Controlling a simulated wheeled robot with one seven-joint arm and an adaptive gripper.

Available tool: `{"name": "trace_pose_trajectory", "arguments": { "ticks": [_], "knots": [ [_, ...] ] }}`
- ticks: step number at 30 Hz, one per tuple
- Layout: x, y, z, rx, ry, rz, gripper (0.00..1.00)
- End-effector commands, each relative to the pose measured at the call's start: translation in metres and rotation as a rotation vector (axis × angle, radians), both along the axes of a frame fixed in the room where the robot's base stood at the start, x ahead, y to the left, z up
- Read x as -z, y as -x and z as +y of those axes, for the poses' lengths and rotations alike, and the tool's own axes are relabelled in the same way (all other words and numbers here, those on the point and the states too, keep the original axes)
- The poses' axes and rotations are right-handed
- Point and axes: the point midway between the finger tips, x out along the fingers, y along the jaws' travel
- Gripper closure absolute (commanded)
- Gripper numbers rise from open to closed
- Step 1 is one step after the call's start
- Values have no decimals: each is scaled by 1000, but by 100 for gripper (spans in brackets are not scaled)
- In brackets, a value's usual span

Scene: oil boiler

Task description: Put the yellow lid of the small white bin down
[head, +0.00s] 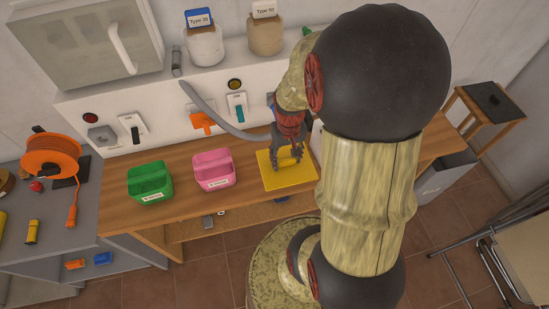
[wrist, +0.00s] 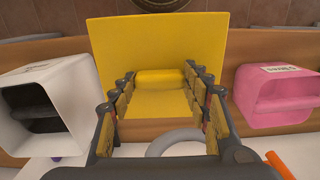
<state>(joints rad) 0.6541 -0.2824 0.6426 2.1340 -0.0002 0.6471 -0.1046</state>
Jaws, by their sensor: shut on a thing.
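The yellow lid (head: 272,181) is a flat square plate with a raised handle. In the head view it is over the front of the wooden bench, right of the pink bin. In the wrist view the lid (wrist: 160,35) fills the top middle. My gripper (head: 289,160) is above it, and in the wrist view my gripper (wrist: 160,85) has its fingers on both sides of the lid's handle (wrist: 160,76), shut on it. I cannot tell whether the lid touches the bench. The small white bin (wrist: 48,108) stands open beside the lid; my arm mostly hides it in the head view.
The pink bin (head: 213,169) and green bin (head: 150,182) stand left of the lid on the bench (head: 190,204). A grey hose (head: 215,115) curves down from the white boiler housing (head: 155,100) behind my gripper. Bare wood lies between the bins.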

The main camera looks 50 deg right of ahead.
Motion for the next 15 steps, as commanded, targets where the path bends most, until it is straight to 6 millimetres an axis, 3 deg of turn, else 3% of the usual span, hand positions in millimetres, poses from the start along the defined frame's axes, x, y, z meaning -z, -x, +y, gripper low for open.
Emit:
{"name": "trace_pose_trajectory", "arguments": {
  "ticks": [6, 15],
  "knots": [
    [34, -40, -11, -2, -3, 4, 72],
    [64, -67, -20, 0, 0, 0, 72]
  ]
}}
